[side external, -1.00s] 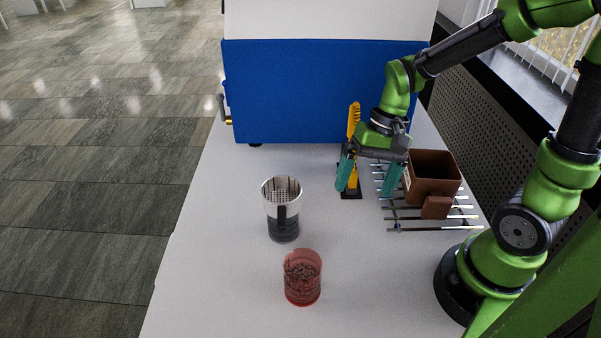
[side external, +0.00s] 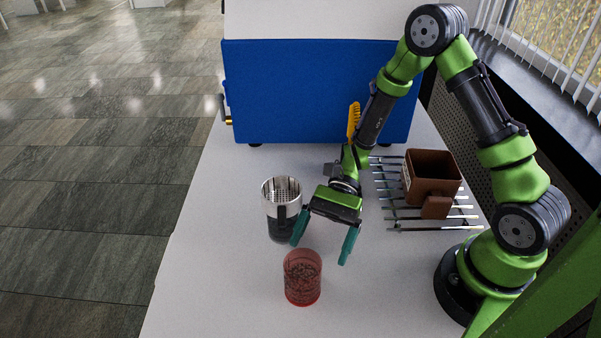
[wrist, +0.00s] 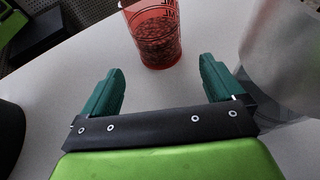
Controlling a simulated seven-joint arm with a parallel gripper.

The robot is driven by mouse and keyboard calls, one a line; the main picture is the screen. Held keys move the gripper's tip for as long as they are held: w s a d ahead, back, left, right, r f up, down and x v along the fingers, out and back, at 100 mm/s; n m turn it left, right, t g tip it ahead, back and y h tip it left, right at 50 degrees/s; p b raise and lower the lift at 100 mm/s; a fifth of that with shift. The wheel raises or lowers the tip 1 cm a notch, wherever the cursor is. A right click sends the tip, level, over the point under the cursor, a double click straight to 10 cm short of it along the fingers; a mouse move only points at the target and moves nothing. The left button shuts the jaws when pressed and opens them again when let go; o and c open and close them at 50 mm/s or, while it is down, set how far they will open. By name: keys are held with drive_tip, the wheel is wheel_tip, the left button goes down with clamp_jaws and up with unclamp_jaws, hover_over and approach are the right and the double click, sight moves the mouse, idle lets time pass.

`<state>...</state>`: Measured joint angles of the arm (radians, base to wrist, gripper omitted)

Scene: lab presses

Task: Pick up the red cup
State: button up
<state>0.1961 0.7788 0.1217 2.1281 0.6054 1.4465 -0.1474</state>
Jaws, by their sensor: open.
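The red cup (side external: 303,279) is see-through and stands upright on the white table, with dark granules inside. It also shows in the wrist view (wrist: 154,36), at the top, ahead of the fingers and roughly between their lines. My gripper (side external: 321,254) has teal fingers spread apart with nothing between them. In the side view it is just behind and above the red cup, tilted toward it. The wrist view shows both fingers (wrist: 160,76) apart from the cup.
A clear and dark beaker with a mesh insert (side external: 282,215) stands close beside my left-hand finger. A brown container (side external: 433,180) sits on a metal rack (side external: 400,222) at right. A blue machine (side external: 300,90) stands behind. The table around the red cup's front is clear.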

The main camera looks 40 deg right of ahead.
sight(296, 293)
drive_tip(key=s+a, duration=0.1)
drive_tip(key=a, duration=0.1)
drive_tip(key=s+a, duration=0.1)
drive_tip(key=a, duration=0.2)
drive_tip(key=s+a, duration=0.1)
drive_tip(key=a, duration=0.2)
drive_tip(key=shift+f, duration=0.1)
drive_tip(key=shift+a+f, duration=0.15)
drive_tip(key=shift+a, duration=0.2)
drive_tip(key=shift+c, duration=0.2)
drive_tip(key=c, duration=1)
